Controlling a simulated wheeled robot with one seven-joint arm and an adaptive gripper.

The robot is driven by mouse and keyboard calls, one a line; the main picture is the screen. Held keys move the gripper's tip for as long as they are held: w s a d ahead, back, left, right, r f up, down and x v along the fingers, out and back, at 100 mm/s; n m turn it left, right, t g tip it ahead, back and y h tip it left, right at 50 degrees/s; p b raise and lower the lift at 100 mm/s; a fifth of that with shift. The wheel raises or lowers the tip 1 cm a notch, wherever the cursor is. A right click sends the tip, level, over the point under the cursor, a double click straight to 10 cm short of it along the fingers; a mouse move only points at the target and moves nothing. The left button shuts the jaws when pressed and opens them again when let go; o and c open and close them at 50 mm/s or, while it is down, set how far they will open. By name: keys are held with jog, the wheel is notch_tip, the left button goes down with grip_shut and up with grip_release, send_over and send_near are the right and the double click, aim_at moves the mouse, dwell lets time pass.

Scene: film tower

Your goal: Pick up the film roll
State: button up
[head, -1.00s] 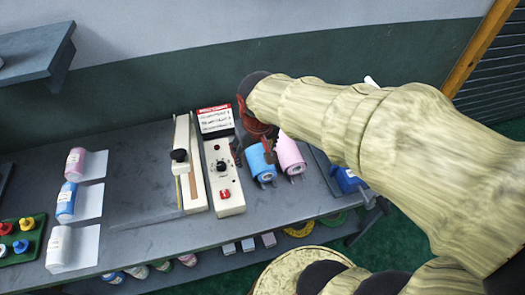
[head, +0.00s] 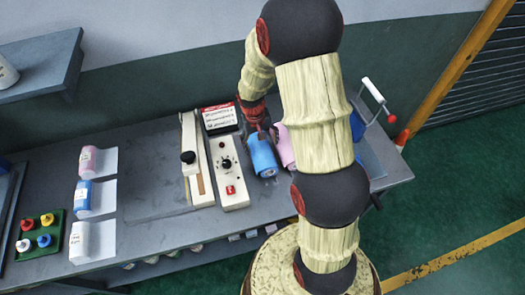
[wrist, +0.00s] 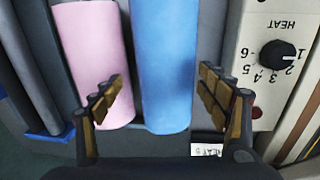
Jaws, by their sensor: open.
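A blue film roll (head: 262,155) and a pink film roll (head: 286,148) lie side by side on the grey bench; my arm partly covers the pink one in the head view. My gripper (wrist: 160,98) is open and empty. In the wrist view the blue roll (wrist: 166,65) lies between the fingers, right of centre, and the pink roll (wrist: 93,60) lies to its left, near the left finger. Whether the fingers touch either roll cannot be told. In the head view my gripper (head: 268,132) is at the far ends of the rolls.
A white heat sealer box with a dial (head: 228,170) stands just left of the blue roll. Pink (head: 88,159), blue (head: 83,196) and white (head: 79,242) rolls lie on pale sheets at the left. A blue-based device with a white handle (head: 372,90) is at the right. A wall stands behind.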

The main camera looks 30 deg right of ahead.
jog(key=f, duration=0.3)
jog(key=f+b, duration=0.1)
jog(key=f, duration=0.2)
jog(key=shift+s+d+f, duration=0.1)
jog(key=shift+s+d, duration=0.1)
jog(key=shift+c, duration=1.1)
jog(key=c, duration=1.6)
